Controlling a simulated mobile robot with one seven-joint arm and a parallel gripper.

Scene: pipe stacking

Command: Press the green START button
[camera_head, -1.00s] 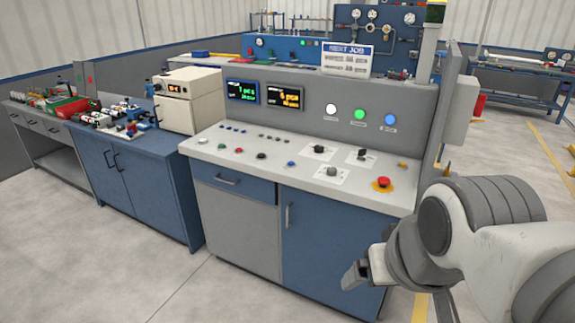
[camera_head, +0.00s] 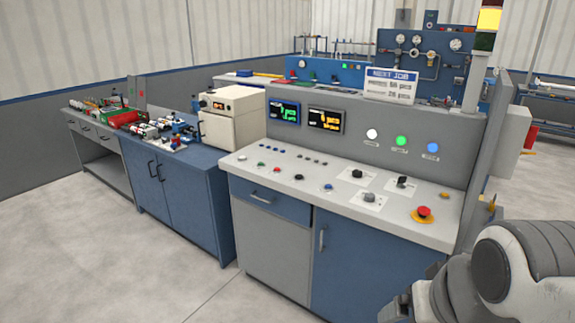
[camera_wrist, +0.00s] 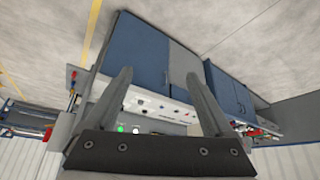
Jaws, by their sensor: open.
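The control console (camera_head: 300,195) stands ahead with a pale sloping top. A small green button (camera_head: 261,163) sits at the left of its front row, beside a red button (camera_head: 277,170). A lit green round lamp or button (camera_head: 401,141) is on the upright back panel, between a white and a blue one. The labels are too small to read, so I cannot tell which green one is START. My gripper (camera_head: 398,306) is low at the right, in front of the console and apart from it. In the wrist view my gripper (camera_wrist: 158,75) is open and empty, with the console upside down beyond it.
A red mushroom button (camera_head: 424,212) on a yellow base is at the console's right end. Black knobs (camera_head: 357,173) stand near it. A cream box (camera_head: 232,117) and a parts-covered blue bench (camera_head: 165,160) are on the left. The floor in front (camera_head: 90,260) is clear.

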